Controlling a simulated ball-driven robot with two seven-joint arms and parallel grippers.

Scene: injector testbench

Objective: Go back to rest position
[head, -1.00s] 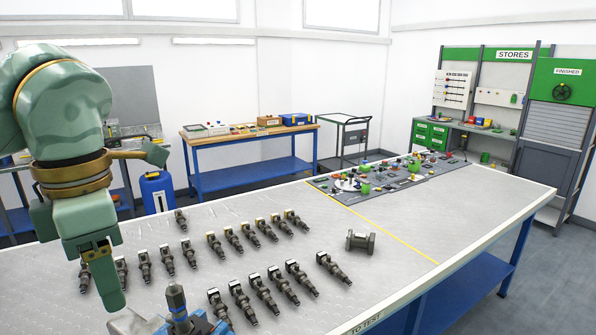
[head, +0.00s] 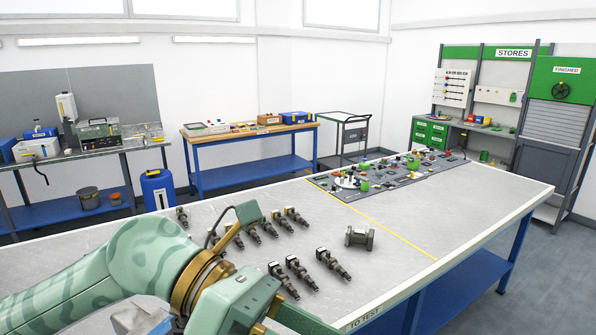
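My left arm comes in from the left, low across the front of the bench. Its gripper (head: 295,318) is at the bottom edge of the head view, over the near side of the bench (head: 450,205). One green finger shows, pointing right and down; the rest is cut off or hidden by the gripper's body, so I cannot tell whether it is open or shut. I see nothing held in the visible part. My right gripper is not in view.
Several dark injectors (head: 333,264) lie in rows on the bench, some hidden behind my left arm. A grey and blue fixture (head: 140,317) is partly hidden under the arm.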

